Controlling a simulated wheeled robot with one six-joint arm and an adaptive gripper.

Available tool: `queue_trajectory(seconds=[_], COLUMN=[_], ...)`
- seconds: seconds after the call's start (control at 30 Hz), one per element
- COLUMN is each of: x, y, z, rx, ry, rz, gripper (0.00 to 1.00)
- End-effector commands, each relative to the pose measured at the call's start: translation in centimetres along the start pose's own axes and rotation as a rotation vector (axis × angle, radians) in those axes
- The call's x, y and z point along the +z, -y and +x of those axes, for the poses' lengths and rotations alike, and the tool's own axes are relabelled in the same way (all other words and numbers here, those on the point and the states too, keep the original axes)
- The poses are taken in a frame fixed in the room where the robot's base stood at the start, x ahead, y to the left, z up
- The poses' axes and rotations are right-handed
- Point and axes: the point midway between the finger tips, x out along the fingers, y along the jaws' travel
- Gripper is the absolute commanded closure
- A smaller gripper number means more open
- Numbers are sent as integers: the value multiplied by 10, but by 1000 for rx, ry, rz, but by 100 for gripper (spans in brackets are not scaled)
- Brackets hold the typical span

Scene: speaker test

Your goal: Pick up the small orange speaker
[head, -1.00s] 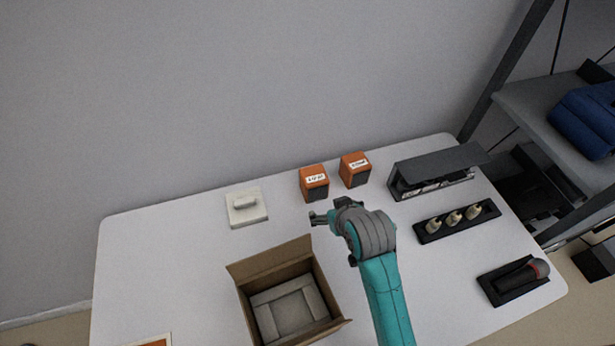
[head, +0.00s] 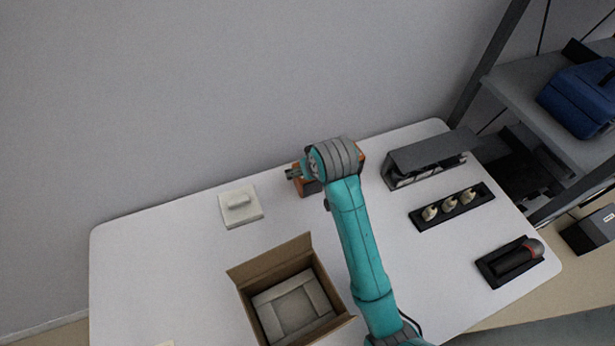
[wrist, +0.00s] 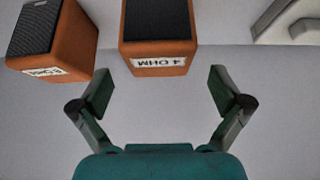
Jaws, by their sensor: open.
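Two small orange speakers with dark grilles stand near the wall. The one labelled "4 OHM" (wrist: 160,57) is at the top middle of the wrist view; the other (wrist: 62,62), its label hard to read, is at the upper left. In the head view my arm partly hides the left speaker (head: 309,188) and nearly all of the right one (head: 362,156). My gripper (wrist: 161,88) is open and empty. In the wrist view the "4 OHM" speaker lies just beyond the fingertips, roughly in line with the gap, apart from both fingers.
A white block on a pad (head: 240,221) is left of the speakers. An open cardboard box (head: 333,331) stands at the front. On the right are a dark grey housing (head: 430,153), a tray with several pale pieces (head: 484,188) and a microphone (head: 513,259) in a holder.

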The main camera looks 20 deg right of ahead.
Motion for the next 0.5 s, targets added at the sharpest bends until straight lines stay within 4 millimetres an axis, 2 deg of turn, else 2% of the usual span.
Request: queue_trajectory(seconds=[0.3,0.5], x=[4,4], y=[-1,-1], z=[38,52], rx=[0,0], ry=[2,0], rz=[0,0], gripper=[0,0])
